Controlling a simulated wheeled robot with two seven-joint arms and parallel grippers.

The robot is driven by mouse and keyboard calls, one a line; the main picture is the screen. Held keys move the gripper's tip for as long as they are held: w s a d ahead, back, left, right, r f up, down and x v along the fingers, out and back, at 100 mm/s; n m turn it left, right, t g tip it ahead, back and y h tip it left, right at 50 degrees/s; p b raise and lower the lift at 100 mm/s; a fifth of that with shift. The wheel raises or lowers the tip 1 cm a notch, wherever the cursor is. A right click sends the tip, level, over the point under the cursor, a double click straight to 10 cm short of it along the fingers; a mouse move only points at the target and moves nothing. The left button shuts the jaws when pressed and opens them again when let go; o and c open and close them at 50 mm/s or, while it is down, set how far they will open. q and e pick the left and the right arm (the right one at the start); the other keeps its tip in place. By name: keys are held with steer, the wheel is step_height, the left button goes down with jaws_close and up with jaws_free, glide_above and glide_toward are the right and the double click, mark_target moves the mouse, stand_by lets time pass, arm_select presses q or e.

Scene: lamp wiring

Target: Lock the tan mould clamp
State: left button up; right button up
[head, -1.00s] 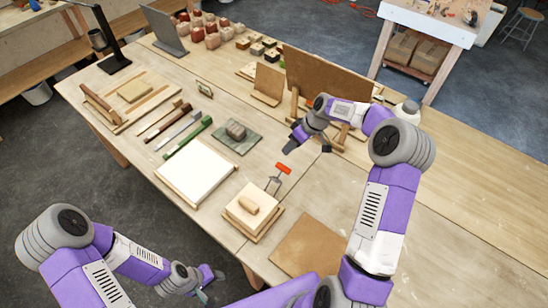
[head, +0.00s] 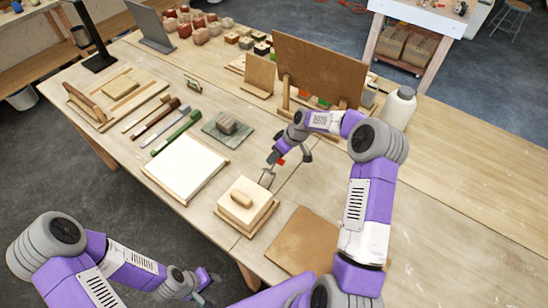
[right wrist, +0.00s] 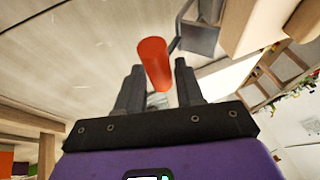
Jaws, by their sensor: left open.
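The tan mould (head: 247,205) sits on the table's near side, with a small wooden block on top. At its back right corner stands a metal clamp (head: 267,179) with an orange-red handle (head: 281,161). My right gripper (head: 289,158) is at this handle, its fingers apart on either side. In the right wrist view the handle (right wrist: 154,64) shows between the two open fingers (right wrist: 158,82), with gaps beside it; I see no firm grip. My left gripper (head: 210,288) is open and empty, off the table's near edge.
A white-topped frame (head: 186,168) lies left of the mould and a brown board (head: 305,240) to its right. A tall brown panel (head: 318,68) stands behind my right gripper, with a white bottle (head: 399,108) beside it. The table's right side is clear.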

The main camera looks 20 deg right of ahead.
steer(key=shift+w+a+f, duration=0.1)
steer(key=shift+a+f, duration=0.2)
steer(key=shift+f, duration=0.3)
jaws_close()
